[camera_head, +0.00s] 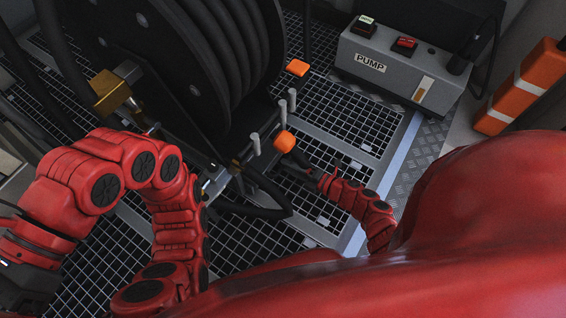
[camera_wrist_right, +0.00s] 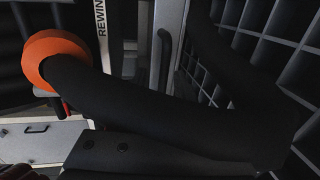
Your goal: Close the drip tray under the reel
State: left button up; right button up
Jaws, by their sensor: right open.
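The dark hose reel (camera_head: 215,65) stands at the upper middle of the head view. No drip tray can be made out under it there; hose, fittings and my arms cover its base. In the right wrist view a light grey panel (camera_wrist_right: 40,140) with a dark bar handle (camera_wrist_right: 37,129) shows at lower left; I cannot tell whether it is the tray. My right gripper (camera_head: 299,163) is open, low beside the reel's base, just below an orange knob (camera_head: 284,141). I see nothing between its fingers. My left arm bends down at left, and its gripper cannot be made out.
A grey pump box (camera_head: 405,65) stands at upper right. Grid flooring (camera_head: 350,125) lies open between it and the reel.

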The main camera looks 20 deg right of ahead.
pick_arm(q)
jog(key=d+r, duration=0.1)
jog(key=w+r+g+p, duration=0.1)
jog(key=r, duration=0.1)
jog(key=shift+w+d, duration=0.1)
jog(key=shift+d, duration=0.3)
pick_arm(e)
jog(key=v, duration=1.4)
jog(key=shift+s, duration=0.2)
jog(key=shift+d+f, duration=0.1)
